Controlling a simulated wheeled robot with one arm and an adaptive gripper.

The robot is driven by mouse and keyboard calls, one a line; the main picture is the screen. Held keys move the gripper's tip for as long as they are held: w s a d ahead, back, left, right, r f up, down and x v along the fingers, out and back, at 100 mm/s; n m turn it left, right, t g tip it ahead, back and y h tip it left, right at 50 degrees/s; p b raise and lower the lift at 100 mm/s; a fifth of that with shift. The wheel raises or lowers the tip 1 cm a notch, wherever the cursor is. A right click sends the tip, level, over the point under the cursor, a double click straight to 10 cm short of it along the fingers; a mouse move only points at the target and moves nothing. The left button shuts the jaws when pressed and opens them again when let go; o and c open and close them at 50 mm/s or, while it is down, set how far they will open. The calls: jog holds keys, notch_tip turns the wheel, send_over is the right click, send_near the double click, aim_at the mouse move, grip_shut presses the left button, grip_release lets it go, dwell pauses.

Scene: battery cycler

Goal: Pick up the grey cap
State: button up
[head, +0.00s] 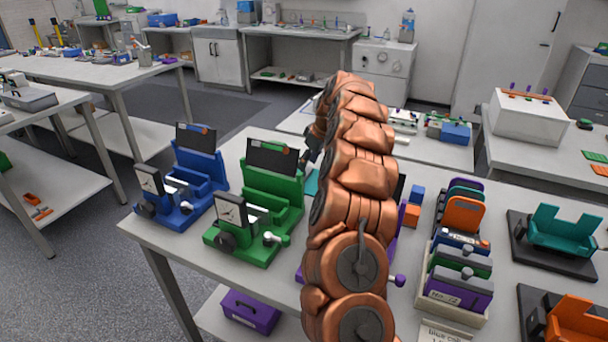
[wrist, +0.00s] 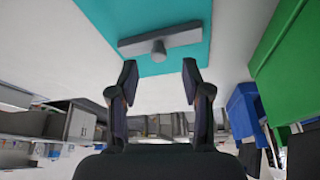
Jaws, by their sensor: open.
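In the wrist view, the grey cap (wrist: 158,47) is a flat bar with a short round knob at its middle, lying on a teal pad (wrist: 115,14). My gripper (wrist: 159,68) is open and empty, its two dark fingers apart. The knob lies in line with the gap between the fingertips, and I cannot tell how far off it is. In the head view, my copper arm hides the cap, and only a sliver of the teal pad (head: 311,183) shows left of the arm.
A green device (head: 268,205) and a blue device (head: 182,185) stand on the table left of my arm. To the right are a rack of coloured plates (head: 455,285), a teal cradle (head: 562,232) and an orange one (head: 580,322). A white box (head: 525,118) stands behind.

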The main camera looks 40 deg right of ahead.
aim_at(304, 174)
jog(key=shift+p+x, duration=0.55)
jog(key=shift+x, duration=1.45)
jog(key=shift+d+r, duration=0.1)
grip_shut()
